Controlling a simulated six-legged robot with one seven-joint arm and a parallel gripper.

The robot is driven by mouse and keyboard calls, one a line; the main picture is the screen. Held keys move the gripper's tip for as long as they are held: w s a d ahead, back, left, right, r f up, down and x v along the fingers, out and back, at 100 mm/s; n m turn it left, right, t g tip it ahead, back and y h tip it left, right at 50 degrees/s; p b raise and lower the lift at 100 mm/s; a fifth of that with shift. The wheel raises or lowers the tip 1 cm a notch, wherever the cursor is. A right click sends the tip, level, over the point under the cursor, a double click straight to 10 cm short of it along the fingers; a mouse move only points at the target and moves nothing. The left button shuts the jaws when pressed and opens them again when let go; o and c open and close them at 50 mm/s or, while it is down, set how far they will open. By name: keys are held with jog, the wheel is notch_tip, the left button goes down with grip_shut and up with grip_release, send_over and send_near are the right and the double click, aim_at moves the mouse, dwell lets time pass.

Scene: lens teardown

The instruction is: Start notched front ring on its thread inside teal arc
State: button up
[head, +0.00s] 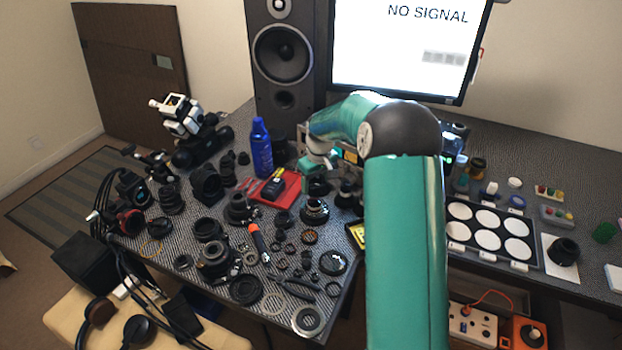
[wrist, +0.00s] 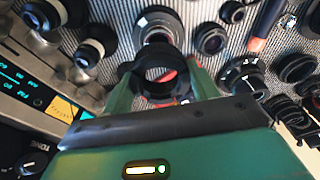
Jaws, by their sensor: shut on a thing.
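My gripper (wrist: 160,78) shows in the wrist view with its two green fingers shut on the sides of a black ring (wrist: 140,74), the front ring. Red shows through the ring's opening; its notches are too small to tell. Just beyond it in that view is a dark lens barrel with a pale silver rim (wrist: 157,24). I cannot tell whether the ring touches it. No teal arc can be made out. In the head view my gripper (head: 319,166) is small, above the back middle of the bench, and the ring in it is not clear.
Many lens parts crowd the bench, with an orange-handled screwdriver (head: 258,243) among them. A red tray (head: 286,186) and a blue bottle (head: 261,150) stand near my gripper. A white-disc tray (head: 455,232) lies right.

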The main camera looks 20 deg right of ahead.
aim_at(315, 201)
jog(key=shift+w+a+f, duration=0.15)
jog(key=shift+w+f, duration=0.2)
jog(key=shift+f, duration=0.1)
jog(key=shift+s+f, duration=0.25)
jog(key=shift+s, duration=0.15)
jog(key=shift+w+f, duration=0.2)
jog(key=shift+f, duration=0.55)
jog(key=shift+s+f, duration=0.2)
jog(key=shift+f, duration=0.05)
jog(key=shift+w+f, duration=0.15)
jog(key=shift+f, duration=1.6)
jog(key=shift+f, duration=0.45)
jog(key=o, duration=1)
